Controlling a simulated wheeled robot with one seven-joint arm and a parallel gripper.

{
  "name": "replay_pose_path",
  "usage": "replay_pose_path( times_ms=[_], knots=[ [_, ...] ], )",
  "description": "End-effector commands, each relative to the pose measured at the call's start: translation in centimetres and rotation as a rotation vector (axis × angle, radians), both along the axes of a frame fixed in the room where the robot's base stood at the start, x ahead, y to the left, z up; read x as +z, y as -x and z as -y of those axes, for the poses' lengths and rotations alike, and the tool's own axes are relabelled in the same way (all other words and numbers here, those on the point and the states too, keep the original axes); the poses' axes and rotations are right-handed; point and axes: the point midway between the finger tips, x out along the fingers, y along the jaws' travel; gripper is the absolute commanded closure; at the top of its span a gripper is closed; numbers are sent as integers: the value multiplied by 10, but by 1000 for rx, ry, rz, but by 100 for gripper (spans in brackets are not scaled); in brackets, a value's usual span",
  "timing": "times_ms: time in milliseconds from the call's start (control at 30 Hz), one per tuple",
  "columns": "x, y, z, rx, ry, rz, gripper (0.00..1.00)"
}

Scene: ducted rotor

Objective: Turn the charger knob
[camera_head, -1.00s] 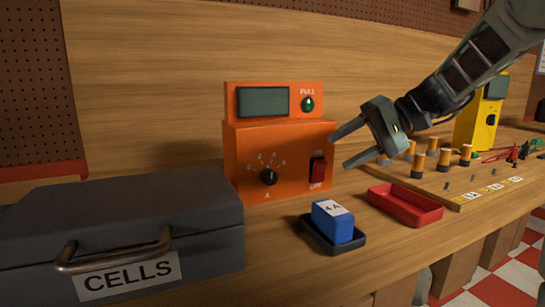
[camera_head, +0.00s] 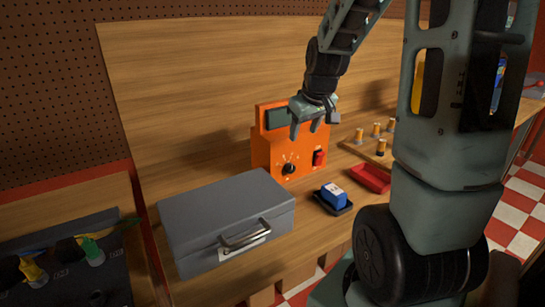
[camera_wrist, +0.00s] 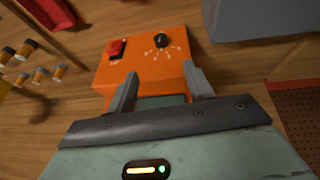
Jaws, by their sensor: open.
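The orange charger (camera_head: 275,155) stands on the wooden bench against the back board. Its black knob (camera_head: 289,169) is on the front face, with a dial scale around it, left of a red switch (camera_head: 319,158). The knob also shows in the wrist view (camera_wrist: 162,40), beyond my fingertips and near the top. My gripper (camera_head: 305,136) is open and empty, in front of the charger's upper part and above the knob, apart from it. In the wrist view my two fingers (camera_wrist: 160,84) are spread in front of the orange body. The charger's screen is partly hidden by my gripper.
A grey metal case (camera_head: 220,205) lies left of the charger. A blue battery (camera_head: 333,194) sits in a black tray in front. A red tray (camera_head: 370,178) and several orange-black cells (camera_head: 376,130) are to the right. Bench space before the knob is narrow.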

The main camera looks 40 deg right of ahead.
Motion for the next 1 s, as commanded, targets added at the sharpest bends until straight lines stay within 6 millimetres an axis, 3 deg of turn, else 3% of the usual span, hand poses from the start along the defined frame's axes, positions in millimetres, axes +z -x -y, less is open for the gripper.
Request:
replay_pose_path(
  times_ms=[67,267,1000],
  knots=[
    [2,-1,2,5,11,2,48],
    [-19,-8,6,7,11,0,48],
    [-137,-53,29,5,10,0,48]
  ],
)
